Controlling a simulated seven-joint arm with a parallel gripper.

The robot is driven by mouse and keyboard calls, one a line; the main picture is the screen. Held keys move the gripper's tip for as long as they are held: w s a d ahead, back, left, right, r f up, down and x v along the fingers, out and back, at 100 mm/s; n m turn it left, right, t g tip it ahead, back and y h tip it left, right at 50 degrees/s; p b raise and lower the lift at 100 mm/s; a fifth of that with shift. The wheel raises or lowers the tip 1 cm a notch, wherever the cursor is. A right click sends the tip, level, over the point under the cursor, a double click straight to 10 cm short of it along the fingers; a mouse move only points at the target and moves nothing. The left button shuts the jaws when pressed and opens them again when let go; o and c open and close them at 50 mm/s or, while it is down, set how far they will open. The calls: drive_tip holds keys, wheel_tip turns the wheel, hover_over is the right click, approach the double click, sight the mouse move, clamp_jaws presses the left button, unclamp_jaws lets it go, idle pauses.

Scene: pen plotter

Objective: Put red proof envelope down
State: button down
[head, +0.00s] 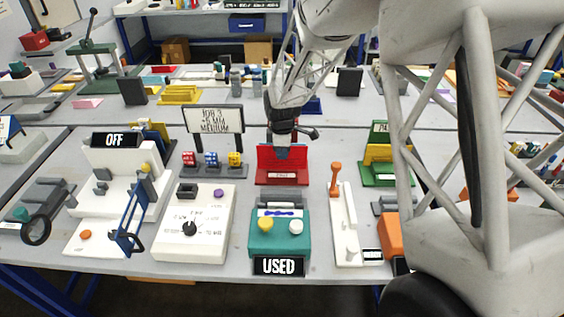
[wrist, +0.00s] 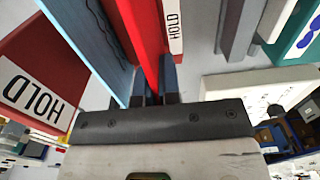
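The red proof envelope (head: 268,157) appears as an upright red panel at the red holder marked HOLD (head: 282,180), mid-table in the head view. My gripper (head: 283,150) points down over its top edge, a blue-grey finger showing in front of the red. In the wrist view the thin red sheet of the envelope (wrist: 143,35) runs up to my gripper (wrist: 156,95), which looks shut on it. The white HOLD label (wrist: 174,25) sits just beside the sheet. The sheet's lower edge is hidden, so I cannot tell whether it touches the holder's bottom.
A teal box marked USED (head: 280,240) stands in front of the holder. A white panel with a dial (head: 207,240) is at left, and a white stand with an orange lever (head: 345,225) at right. In the wrist view another red HOLD-marked piece (wrist: 60,65) lies left, beside a light-blue panel (wrist: 88,30).

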sight(282, 169)
drive_tip(key=shift+f, duration=0.25)
drive_tip(key=shift+f, duration=1.8)
drive_tip(key=shift+f, duration=0.1)
drive_tip(key=c, duration=1.3)
unclamp_jaws()
wheel_tip(282, 169, up, 12)
drive_tip(key=shift+r, duration=0.15)
